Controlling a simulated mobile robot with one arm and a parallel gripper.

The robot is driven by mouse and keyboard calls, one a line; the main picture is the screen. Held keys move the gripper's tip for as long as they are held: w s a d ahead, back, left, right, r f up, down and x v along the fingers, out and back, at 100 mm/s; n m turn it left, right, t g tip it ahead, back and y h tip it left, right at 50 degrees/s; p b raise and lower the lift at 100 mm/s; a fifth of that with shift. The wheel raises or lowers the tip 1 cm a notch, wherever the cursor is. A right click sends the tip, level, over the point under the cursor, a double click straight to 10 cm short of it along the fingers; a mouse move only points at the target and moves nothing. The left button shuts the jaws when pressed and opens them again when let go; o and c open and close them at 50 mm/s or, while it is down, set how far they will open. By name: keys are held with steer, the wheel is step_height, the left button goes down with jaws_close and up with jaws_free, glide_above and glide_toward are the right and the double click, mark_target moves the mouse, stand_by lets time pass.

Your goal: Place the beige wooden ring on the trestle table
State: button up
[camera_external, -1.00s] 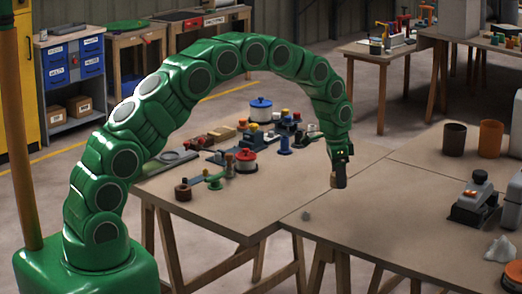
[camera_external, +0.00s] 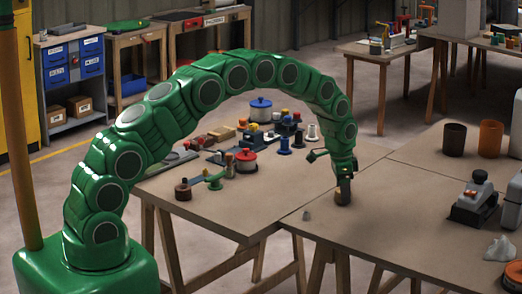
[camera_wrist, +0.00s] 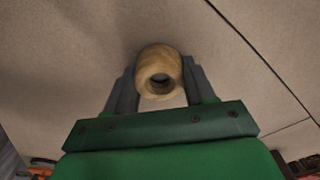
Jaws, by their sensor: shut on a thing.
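The beige wooden ring (camera_wrist: 159,62) sits between the two dark fingers of my gripper (camera_wrist: 160,88) in the wrist view. My gripper is shut on it. In the external view my gripper (camera_external: 343,186) points down near the front edge of the trestle table (camera_external: 300,212), with the ring (camera_external: 342,198) at its tip. The ring is at or very close to the tabletop; I cannot tell whether it touches. The ring's far side is hidden.
A blue-lidded pot (camera_external: 260,109), a red-lidded pot (camera_external: 246,161) and several small spools and blocks stand at the back and left. Brown cups (camera_external: 454,139) and a grey machine (camera_external: 474,205) stand on the right. The surface around the ring is mostly clear.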

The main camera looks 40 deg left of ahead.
mark_target(338, 190)
steer(key=shift+f, duration=0.1)
steer(key=o, duration=1)
step_height(338, 190, up, 12)
steer(key=s+a, duration=0.1)
steer(key=s+a+r+n, duration=0.2)
steer(key=s+a+r, duration=0.3)
steer(key=s+r, duration=0.45)
steer(key=s+a+r+n+g, duration=0.1)
steer(key=s+a+r, duration=0.2)
steer(key=s, duration=0.5)
steer(key=s+a+r+n, duration=0.1)
steer(key=s+a+r, duration=0.25)
steer(key=s, duration=0.55)
steer(key=s+a+n, duration=0.1)
steer(key=s, duration=0.9)
steer(key=s+a+n+g, duration=0.1)
steer(key=s+a+n, duration=0.1)
steer(key=s, duration=0.9)
steer(key=s+a+n+y, duration=0.1)
steer(key=s+a+n, duration=0.1)
steer(key=s, duration=0.9)
steer(key=shift+r+g, duration=0.1)
steer(key=shift+g, duration=0.3)
